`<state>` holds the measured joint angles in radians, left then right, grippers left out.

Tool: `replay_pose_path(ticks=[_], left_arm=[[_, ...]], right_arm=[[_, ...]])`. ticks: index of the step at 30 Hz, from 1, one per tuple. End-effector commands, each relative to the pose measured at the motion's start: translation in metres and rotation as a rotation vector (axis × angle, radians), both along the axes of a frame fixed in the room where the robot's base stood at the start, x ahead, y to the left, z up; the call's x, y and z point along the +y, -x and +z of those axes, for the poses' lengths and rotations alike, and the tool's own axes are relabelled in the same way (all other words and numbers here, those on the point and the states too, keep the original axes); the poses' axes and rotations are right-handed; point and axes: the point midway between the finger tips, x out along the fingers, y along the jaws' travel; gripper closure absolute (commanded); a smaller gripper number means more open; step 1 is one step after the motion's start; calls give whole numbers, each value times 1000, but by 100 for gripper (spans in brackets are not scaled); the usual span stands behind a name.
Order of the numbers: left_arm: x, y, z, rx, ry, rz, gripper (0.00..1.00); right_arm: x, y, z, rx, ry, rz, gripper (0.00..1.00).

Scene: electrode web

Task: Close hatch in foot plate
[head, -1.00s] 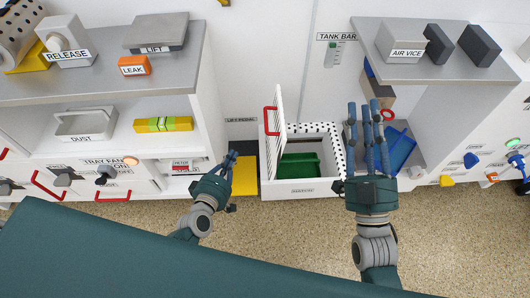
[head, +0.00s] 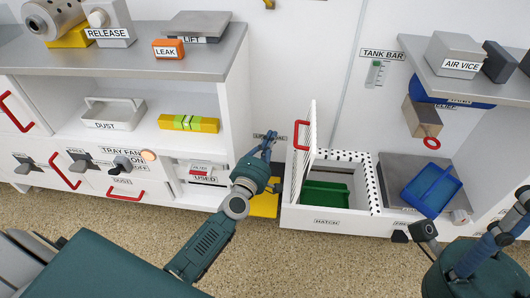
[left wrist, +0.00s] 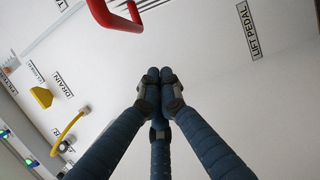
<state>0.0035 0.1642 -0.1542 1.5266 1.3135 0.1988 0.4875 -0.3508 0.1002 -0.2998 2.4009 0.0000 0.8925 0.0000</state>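The hatch lid (head: 311,150) stands upright, open, at the left side of the white hatch box (head: 327,222) in the head view. Its red handle (head: 301,136) faces left, towards my left gripper. The box has a dotted rim and a green tray (head: 325,194) inside. My left gripper (head: 268,145) is left of the lid, apart from it. Its fingers (left wrist: 160,76) are drawn together and empty in the left wrist view, where a red handle (left wrist: 116,16) shows at the top. My right gripper (head: 500,230) is at the lower right, partly cut off; its finger state is unclear.
A yellow pedal (head: 264,205) lies on the floor left of the box. A blue tray (head: 432,189) sits to the right, below the overhanging shelf (head: 418,62). A shelf unit (head: 235,100) stands close on the left. Floor in front of the box is clear.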

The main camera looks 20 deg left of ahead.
Motion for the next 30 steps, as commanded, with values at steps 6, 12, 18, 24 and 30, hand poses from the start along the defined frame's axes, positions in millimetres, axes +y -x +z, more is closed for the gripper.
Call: replay_pose_path(ticks=[6, 12, 18, 24, 30], left_arm=[[-25, -18, 1, 2, 4, -1, 100], [-37, -21, 3, 0, 0, -1, 100], [-38, -22, 2, 1, -1, -1, 100], [-38, -21, 2, 1, -2, -1, 100], [-39, -22, 4, 7, -17, -1, 100]], right_arm=[[0, 2, -2, -9, -3, 1, 74], [0, 2, -2, -8, -3, 1, 74], [0, 2, -2, -8, -3, 1, 74], [0, 2, -2, -8, -3, 1, 74], [0, 2, 3, -7, -2, 1, 74]])
